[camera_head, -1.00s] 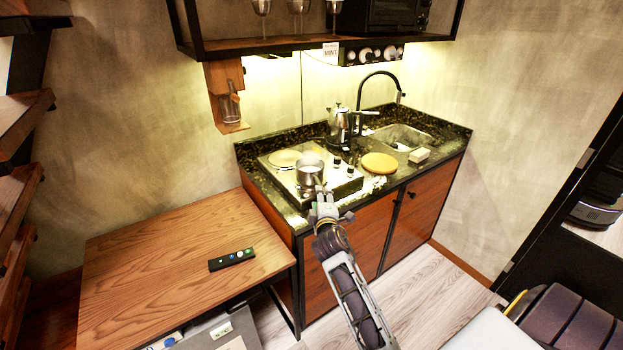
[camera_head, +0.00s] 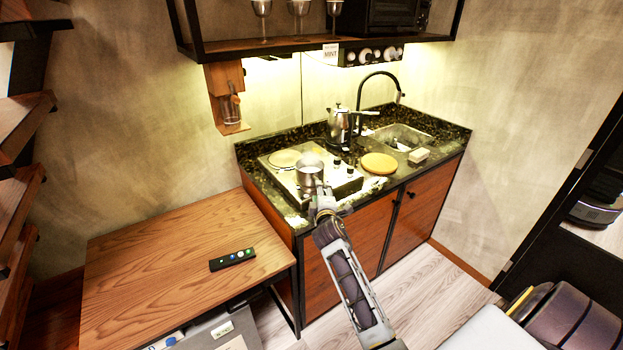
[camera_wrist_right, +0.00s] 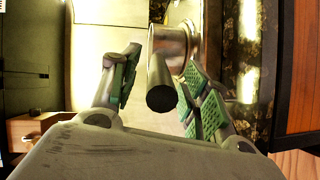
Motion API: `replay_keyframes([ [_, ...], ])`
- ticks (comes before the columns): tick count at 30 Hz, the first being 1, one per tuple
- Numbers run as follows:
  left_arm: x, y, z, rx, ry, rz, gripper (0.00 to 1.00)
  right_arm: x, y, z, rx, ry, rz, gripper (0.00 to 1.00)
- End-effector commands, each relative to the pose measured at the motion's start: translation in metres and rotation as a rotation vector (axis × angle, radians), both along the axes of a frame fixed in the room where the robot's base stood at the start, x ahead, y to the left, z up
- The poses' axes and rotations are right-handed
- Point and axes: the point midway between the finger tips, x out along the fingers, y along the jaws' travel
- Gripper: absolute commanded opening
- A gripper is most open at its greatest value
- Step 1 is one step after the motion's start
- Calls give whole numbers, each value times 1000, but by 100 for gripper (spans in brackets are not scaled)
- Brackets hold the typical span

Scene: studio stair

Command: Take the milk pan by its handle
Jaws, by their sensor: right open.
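The small metal milk pan (camera_head: 309,168) stands on the hob of the counter, with its handle toward my right arm. In the right wrist view the pan (camera_wrist_right: 172,42) is just beyond the fingers, and its dark round handle (camera_wrist_right: 160,92) points at the camera. My right gripper (camera_head: 322,194) is at the front of the pan. In the wrist view the gripper (camera_wrist_right: 161,68) is open, its green-padded fingers on either side of the handle. A gap shows on the left; whether the right pads touch the handle I cannot tell. My left gripper is out of view.
The hob (camera_head: 346,188) has a plate (camera_head: 285,158) behind the pan. A kettle (camera_head: 340,125), a round wooden board (camera_head: 379,163) and a sink (camera_head: 402,137) are to the right. A wooden table (camera_head: 170,265) with a remote (camera_head: 232,260) stands at left. A shelf hangs above.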

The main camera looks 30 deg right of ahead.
Motion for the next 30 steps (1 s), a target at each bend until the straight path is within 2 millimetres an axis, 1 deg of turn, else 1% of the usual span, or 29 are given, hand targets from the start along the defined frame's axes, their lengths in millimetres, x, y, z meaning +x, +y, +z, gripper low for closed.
replay_keyframes([
  [5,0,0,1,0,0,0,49,6,-3,-1,0,0,0,46],
  [18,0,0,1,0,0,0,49,6,-3,-1,0,0,0,46],
  [19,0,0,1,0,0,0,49,6,-3,-1,0,0,0,45],
  [27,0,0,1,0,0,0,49,6,-3,-1,0,0,0,10],
  [29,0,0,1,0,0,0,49,6,-3,-1,0,0,0,2],
  [30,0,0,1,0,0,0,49,6,-3,-1,0,0,0,0],
])
